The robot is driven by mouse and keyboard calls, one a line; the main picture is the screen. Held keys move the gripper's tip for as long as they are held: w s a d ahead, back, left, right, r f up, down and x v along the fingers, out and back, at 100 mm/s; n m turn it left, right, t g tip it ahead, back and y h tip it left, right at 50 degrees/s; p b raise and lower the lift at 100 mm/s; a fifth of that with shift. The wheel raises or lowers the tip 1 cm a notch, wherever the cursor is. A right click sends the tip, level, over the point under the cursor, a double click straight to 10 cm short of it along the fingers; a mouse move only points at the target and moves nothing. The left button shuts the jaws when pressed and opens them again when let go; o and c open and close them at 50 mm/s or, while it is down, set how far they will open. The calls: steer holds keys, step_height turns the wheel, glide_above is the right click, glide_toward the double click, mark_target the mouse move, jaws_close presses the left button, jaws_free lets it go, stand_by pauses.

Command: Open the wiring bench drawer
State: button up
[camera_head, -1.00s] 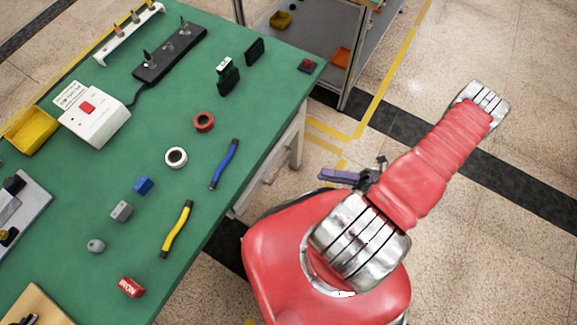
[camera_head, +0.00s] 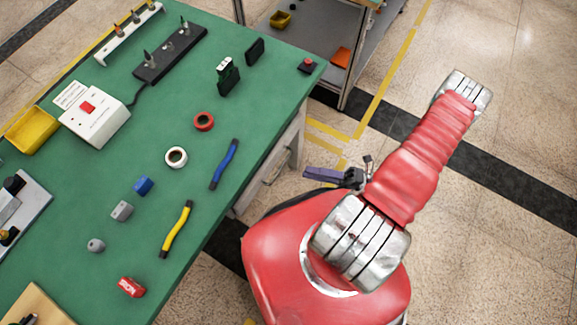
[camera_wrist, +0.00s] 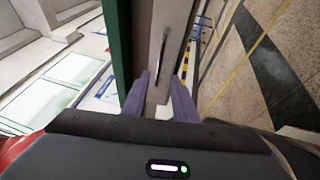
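The wiring bench (camera_head: 190,110) has a green top, and its pale drawer (camera_head: 288,150) sits under the right edge. A slim bar handle (camera_head: 273,174) runs along the drawer front, which looks closed. In the wrist view the drawer front (camera_wrist: 178,18) and the dark handle (camera_wrist: 164,48) are ahead of the fingers. My gripper (camera_head: 322,174) is to the right of the handle, apart from it. In the wrist view my gripper (camera_wrist: 161,98) has its two purple fingers spread, with nothing held between them. The fingertips are short of the handle.
A grey shelf cart (camera_head: 318,50) stands behind the bench.

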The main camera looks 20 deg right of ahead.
steer(key=x, duration=0.8)
steer(key=shift+w+a, duration=0.15)
steer(key=shift+a, duration=0.25)
steer(key=shift+c, duration=0.4)
jaws_close()
steer(key=shift+f, duration=0.15)
stand_by(0.6)
